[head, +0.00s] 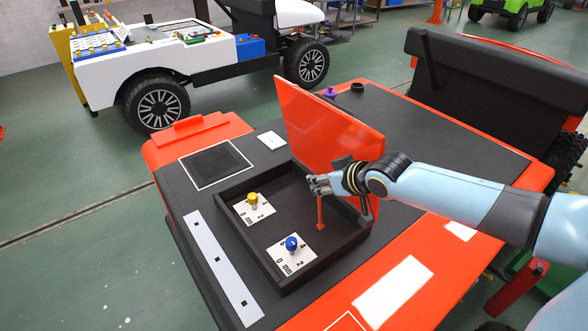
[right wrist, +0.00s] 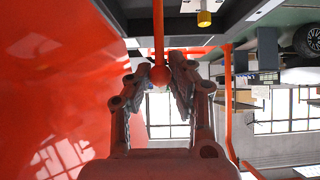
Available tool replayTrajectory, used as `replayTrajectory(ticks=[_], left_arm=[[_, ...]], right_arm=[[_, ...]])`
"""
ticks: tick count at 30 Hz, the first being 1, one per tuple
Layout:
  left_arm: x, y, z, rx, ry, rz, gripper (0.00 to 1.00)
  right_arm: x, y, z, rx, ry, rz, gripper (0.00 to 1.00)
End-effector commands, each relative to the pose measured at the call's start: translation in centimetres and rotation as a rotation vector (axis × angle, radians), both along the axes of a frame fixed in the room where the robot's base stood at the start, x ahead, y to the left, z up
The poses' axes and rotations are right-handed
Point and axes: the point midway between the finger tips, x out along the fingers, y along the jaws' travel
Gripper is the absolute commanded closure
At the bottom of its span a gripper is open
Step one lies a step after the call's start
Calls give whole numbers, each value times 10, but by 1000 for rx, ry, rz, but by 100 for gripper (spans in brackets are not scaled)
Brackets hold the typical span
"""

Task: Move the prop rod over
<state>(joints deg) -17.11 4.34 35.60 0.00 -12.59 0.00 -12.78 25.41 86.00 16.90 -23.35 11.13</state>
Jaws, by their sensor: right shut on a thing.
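The prop rod (head: 320,212) is a thin orange rod at the right side of the black open box (head: 228,222) in the head view. It stands nearly upright, with its top at my right gripper (head: 322,186). In the right wrist view the orange rod (right wrist: 158,35) ends in a ball between the fingertips of my right gripper (right wrist: 161,72), which is shut on it. A red lid panel (head: 318,125) stands raised at the box's far side, close to the gripper. My left gripper is not in view.
In the box are plates with a yellow knob (head: 253,200) and a blue knob (head: 291,243). A black square pad (head: 215,163) and a white strip (head: 222,268) lie on the cart top outside it. A white cart (head: 190,60) stands behind, across the green floor.

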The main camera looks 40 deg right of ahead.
Motion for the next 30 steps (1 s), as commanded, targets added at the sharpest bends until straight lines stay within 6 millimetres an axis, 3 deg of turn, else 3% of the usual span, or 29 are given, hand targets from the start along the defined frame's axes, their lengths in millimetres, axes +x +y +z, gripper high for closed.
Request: replayTrajectory(ticks=[18, 30], left_arm=[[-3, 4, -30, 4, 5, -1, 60], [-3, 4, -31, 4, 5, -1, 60]], right_arm=[[40, -4, -12, 0, -4, 0, 100], [44, -5, -11, -1, -6, 1, 100]])
